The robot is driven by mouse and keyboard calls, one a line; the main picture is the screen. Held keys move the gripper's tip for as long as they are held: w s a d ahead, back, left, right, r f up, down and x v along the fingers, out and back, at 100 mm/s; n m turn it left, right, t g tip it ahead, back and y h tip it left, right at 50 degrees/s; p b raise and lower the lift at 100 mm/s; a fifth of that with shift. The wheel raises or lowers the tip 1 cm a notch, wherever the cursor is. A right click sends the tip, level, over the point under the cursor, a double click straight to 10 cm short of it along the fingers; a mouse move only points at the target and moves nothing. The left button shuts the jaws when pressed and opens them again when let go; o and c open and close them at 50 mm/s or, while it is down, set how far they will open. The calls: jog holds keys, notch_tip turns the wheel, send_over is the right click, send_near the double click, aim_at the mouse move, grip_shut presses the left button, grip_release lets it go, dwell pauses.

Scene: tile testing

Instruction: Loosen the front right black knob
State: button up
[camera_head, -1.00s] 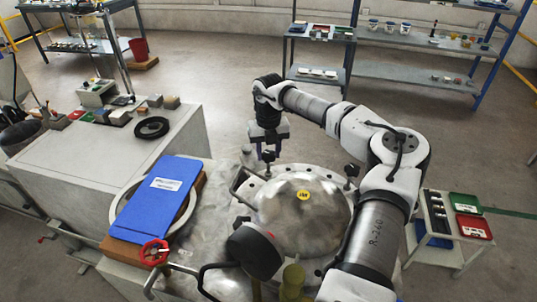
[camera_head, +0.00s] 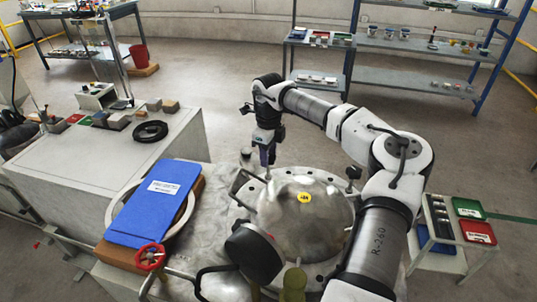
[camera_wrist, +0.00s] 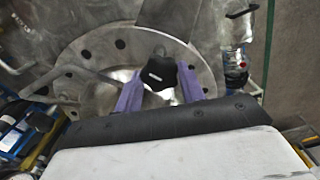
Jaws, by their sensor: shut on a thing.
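The black knob (camera_wrist: 158,70) is a lobed knob standing over the metal flange in the wrist view. My gripper (camera_wrist: 160,88) has purple fingers on either side of it and is shut on it. In the head view my gripper (camera_head: 267,160) points down at the far left edge of the domed metal lid (camera_head: 330,212), and the held knob is mostly hidden there. Another black knob (camera_head: 353,172) stands upright at the lid's far right edge, apart from my gripper.
A large black round part (camera_head: 254,250) sits at the lid's near left. A blue binder (camera_head: 153,205) lies on a board to the left, with a red handwheel (camera_head: 150,256) near it. A small cart (camera_head: 448,232) with trays stands at right. Open floor lies beyond the lid.

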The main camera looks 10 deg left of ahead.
jog(key=shift+r+n, duration=0.1)
jog(key=shift+n, duration=1)
jog(key=o, duration=1)
notch_tip(320, 180, up, 14)
jog(key=b, duration=0.2)
jog(key=shift+b, duration=0.4)
